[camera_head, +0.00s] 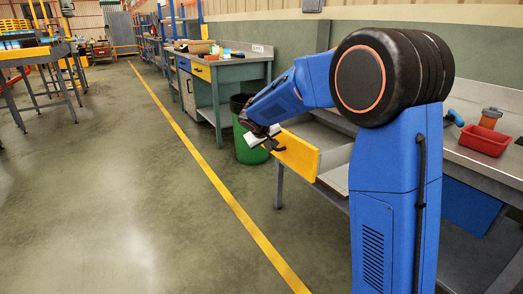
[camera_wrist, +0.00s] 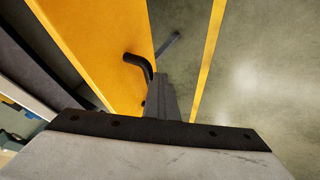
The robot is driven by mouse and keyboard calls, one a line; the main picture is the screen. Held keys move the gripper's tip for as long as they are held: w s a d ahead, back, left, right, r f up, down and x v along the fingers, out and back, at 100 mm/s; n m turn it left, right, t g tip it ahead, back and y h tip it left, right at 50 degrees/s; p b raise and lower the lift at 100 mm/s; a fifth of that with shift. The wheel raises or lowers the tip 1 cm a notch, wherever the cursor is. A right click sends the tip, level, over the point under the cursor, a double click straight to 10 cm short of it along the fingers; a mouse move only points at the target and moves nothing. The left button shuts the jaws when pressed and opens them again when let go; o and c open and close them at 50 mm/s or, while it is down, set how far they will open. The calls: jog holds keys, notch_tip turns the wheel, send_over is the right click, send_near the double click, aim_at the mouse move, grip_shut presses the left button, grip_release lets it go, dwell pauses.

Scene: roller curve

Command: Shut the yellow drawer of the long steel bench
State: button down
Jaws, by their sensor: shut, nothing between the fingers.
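The yellow drawer (camera_head: 297,153) of the long steel bench (camera_head: 475,166) stands pulled out, its inside partly showing behind the yellow front. My gripper (camera_head: 268,145) is at the drawer front, on its outer side, close to the dark handle. In the wrist view the yellow front (camera_wrist: 95,45) fills the left and the black bar handle (camera_wrist: 138,62) sticks out from it. My gripper (camera_wrist: 165,95) is shut with nothing between the fingers, beside the handle. I cannot tell whether it touches the handle or the front.
A green bin (camera_head: 250,148) stands just beyond the drawer. A red tray (camera_head: 483,140) and an orange-topped container (camera_head: 490,117) are on the bench top. Another bench (camera_head: 232,72) stands farther back.

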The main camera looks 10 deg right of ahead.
jog(key=w+d, duration=0.2)
jog(key=d, duration=0.5)
jog(key=w+d, duration=0.3)
jog(key=d, duration=0.5)
jog(key=w+d, duration=0.2)
jog(key=d, duration=0.5)
jog(key=shift+w+d, duration=0.2)
jog(key=shift+d, duration=0.1)
jog(key=shift+w+d+r, duration=0.1)
jog(key=shift+w+d, duration=0.1)
jog(key=shift+d, duration=0.4)
